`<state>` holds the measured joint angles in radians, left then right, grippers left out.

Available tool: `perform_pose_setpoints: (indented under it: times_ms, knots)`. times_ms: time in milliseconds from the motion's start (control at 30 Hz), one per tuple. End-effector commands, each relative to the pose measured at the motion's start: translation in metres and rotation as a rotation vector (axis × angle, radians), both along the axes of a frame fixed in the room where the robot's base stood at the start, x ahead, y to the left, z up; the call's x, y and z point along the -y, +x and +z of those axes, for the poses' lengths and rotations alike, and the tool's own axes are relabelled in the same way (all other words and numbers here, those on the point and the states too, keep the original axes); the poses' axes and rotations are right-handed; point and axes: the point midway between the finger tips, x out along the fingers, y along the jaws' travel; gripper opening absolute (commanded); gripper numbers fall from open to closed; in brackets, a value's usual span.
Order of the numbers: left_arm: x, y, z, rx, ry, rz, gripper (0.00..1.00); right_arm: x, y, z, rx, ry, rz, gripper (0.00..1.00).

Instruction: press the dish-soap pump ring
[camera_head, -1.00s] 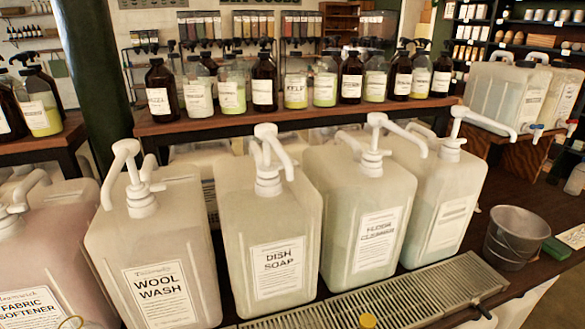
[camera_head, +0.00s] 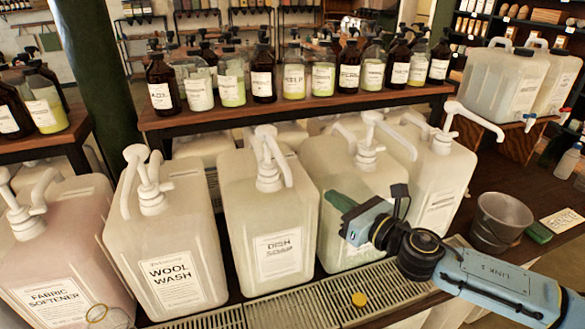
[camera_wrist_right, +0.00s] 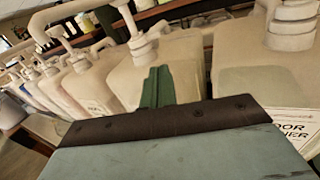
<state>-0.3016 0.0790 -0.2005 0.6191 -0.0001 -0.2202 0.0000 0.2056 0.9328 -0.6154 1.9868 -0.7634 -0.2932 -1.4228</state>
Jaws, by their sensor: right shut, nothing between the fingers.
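The dish-soap jug (camera_head: 262,215) is a tall whitish container labelled DISH SOAP, standing upright in the row in the head view. Its white pump (camera_head: 268,165) has a collar at the base and a downturned spout. My right gripper (camera_head: 334,198) is shut and empty, its green fingers pointing left, in front of the floor-cleaner jug (camera_head: 345,175) and right of the dish-soap jug, lower than its pump. In the right wrist view the closed fingers (camera_wrist_right: 158,88) point at a jug whose label I cannot read. My left gripper is not in view.
The wool-wash jug (camera_head: 160,240) stands left of the dish soap. A metal drip grate (camera_head: 300,308) with a yellow cap (camera_head: 359,299) lies in front. A metal bucket (camera_head: 500,222) stands right. A wooden shelf (camera_head: 300,108) of bottles is behind.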

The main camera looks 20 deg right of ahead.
Motion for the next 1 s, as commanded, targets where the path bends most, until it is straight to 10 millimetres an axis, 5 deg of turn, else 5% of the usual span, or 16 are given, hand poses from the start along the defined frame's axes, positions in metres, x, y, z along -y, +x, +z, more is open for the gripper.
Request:
perform_pose_setpoints:
  times_ms: [567, 1000]
  knots:
    - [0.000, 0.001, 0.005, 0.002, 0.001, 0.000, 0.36, -0.006, 0.007, 0.011, 0.045, -0.075, 0.028, 0.00]
    - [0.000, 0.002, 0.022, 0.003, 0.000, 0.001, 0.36, -0.041, 0.081, 0.012, 0.045, -0.072, 0.028, 0.00]
